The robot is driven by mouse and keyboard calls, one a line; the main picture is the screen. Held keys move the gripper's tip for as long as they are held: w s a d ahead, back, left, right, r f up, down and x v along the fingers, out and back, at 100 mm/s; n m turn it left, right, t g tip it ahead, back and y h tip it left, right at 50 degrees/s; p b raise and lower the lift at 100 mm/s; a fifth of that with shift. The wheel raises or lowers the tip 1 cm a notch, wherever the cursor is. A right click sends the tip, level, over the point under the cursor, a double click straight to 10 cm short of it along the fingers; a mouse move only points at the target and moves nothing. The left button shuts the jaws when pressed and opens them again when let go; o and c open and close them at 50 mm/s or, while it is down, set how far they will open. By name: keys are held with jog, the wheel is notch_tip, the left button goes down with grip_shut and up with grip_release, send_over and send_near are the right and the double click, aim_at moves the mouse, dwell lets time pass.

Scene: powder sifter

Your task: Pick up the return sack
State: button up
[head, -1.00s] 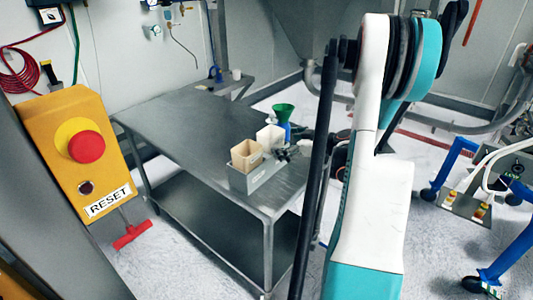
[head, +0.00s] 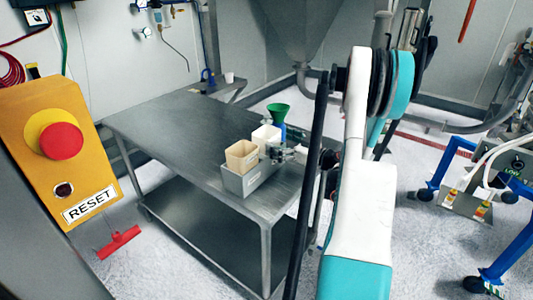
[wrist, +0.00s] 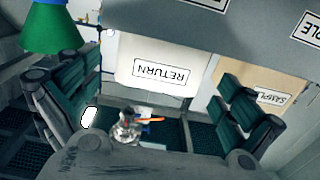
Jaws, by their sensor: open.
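The return sack is white and shows in the wrist view (wrist: 150,58) with an upside-down RETURN label. In the head view it is the white sack (head: 267,136) in the grey box (head: 252,181) on the table. A beige sack labelled SAMPLE (wrist: 262,92) is beside it; in the head view it is the nearer one (head: 241,157). My gripper (wrist: 158,80) is open, its fingers at either side of the return sack in the picture. Whether they touch it I cannot tell. In the head view my gripper (head: 281,153) is small beside the box, partly hidden by my arm.
A green funnel (head: 278,111) on a blue holder stands just behind the sacks; it also shows near the left finger in the wrist view (wrist: 54,28). The steel table (head: 170,131) is bare at its left. A yellow reset box (head: 60,150) stands at the left.

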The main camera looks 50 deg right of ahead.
aim_at(259, 133)
jog(key=shift+w+a+b, duration=0.15)
jog(key=shift+w+b, duration=0.35)
jog(key=shift+w, duration=0.9)
jog(key=shift+w+a+b, duration=0.1)
jog(key=shift+w+b, duration=0.35)
jog(key=shift+w, duration=0.9)
jog(key=c, duration=1.4)
